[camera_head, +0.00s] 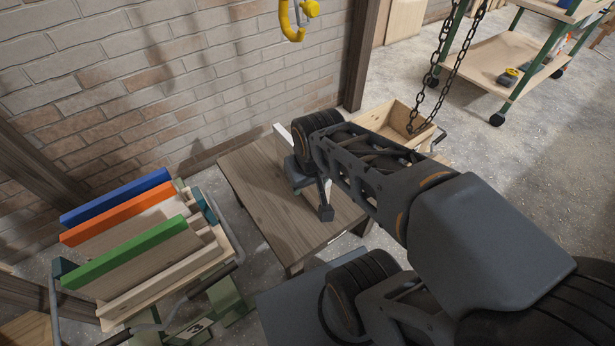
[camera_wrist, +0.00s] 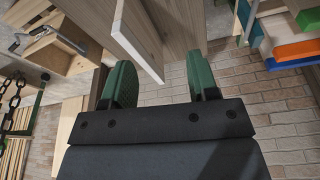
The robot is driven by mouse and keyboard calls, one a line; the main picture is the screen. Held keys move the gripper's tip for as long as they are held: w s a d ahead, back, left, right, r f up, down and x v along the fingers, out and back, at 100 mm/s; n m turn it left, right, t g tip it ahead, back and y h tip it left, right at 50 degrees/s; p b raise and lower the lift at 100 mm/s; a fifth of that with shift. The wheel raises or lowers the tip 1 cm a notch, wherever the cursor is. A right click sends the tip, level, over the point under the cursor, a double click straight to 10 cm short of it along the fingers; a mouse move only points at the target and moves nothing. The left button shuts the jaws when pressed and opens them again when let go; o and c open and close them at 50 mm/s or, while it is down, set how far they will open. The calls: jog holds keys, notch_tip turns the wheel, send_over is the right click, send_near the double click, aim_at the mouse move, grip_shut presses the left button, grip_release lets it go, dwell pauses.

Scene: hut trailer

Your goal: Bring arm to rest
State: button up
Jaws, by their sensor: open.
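My arm reaches out over a small wooden table (camera_head: 250,190) in the head view, and its end is over the table top. The arm itself hides much of my gripper there. In the wrist view my gripper (camera_wrist: 162,78) shows two green fingers standing wide apart. An upright board with a pale edge (camera_wrist: 138,45) shows beyond the fingers, partly in line with the gap. I cannot tell whether a finger touches it. A white edge (camera_head: 282,134) also shows beside my arm's end in the head view. Nothing is visibly gripped.
A rack holds blue (camera_head: 115,198), orange (camera_head: 117,207) and green (camera_head: 124,252) boards at left. A wooden crate (camera_head: 378,116) and hanging chain (camera_head: 446,50) are behind my arm. A yellow hook (camera_head: 291,20) hangs before the brick wall. A green-framed cart (camera_head: 500,68) stands at back right.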

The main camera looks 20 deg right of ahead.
jog(key=shift+r, duration=0.1)
jog(key=w+p+v, duration=0.3)
jog(key=p+v, duration=0.8)
jog(key=w+r+p+v, duration=0.1)
jog(key=w+p+v, duration=0.1)
jog(key=p+v, duration=1)
jog(key=shift+a+r+t, duration=0.25)
jog(key=shift+r+t, duration=0.15)
jog(key=shift+r, duration=0.1)
